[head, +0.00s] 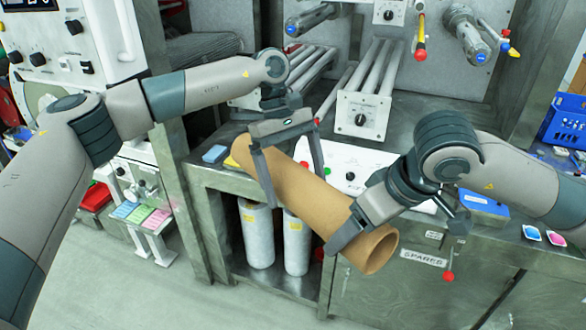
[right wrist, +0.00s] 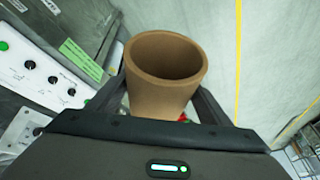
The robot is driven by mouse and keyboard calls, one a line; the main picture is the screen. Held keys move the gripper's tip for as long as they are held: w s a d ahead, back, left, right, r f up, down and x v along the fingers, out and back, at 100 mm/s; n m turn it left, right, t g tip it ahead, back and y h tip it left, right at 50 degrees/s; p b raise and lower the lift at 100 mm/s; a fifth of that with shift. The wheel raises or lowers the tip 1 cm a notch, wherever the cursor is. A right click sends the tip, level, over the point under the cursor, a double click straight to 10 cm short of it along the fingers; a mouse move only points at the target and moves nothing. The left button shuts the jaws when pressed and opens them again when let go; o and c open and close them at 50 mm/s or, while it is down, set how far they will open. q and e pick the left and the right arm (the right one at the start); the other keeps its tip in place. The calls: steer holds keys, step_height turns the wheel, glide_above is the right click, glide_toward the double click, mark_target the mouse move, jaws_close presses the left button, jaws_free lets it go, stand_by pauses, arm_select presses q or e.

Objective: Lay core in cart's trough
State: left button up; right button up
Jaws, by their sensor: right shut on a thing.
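The core (head: 290,190) is a brown, hollow cardboard tube. In the head view it slants from the bench edge down to the lower right, with its open end toward me. My right gripper (head: 388,236) is shut on the core near that open end. In the right wrist view the core (right wrist: 166,75) stands between its two fingers, open mouth showing. My left gripper (head: 290,172) straddles the core nearer its far end, fingers spread wide to either side; I see no clear grip. I cannot make out the cart's trough in either view.
Two white cylinders (head: 258,235) stand on the shelf under the bench. A control panel with knobs (head: 350,175) lies behind the core. A drawer labelled SPARES (head: 424,257) is at the lower right. Open floor (head: 150,290) lies at the lower left.

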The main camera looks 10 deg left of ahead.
arm_select(q)
steer(key=shift+f, duration=0.1)
steer(key=shift+c, duration=0.4)
arm_select(e)
steer(key=shift+r, duration=0.1)
arm_select(q)
steer(key=c, duration=1.5)
steer(key=shift+c, duration=0.4)
arm_select(e)
steer(key=o, duration=1.4)
steer(key=shift+c, duration=0.2)
steer(key=v, duration=1.1)
steer(key=shift+d+r, duration=0.15)
steer(key=shift+r, duration=0.25)
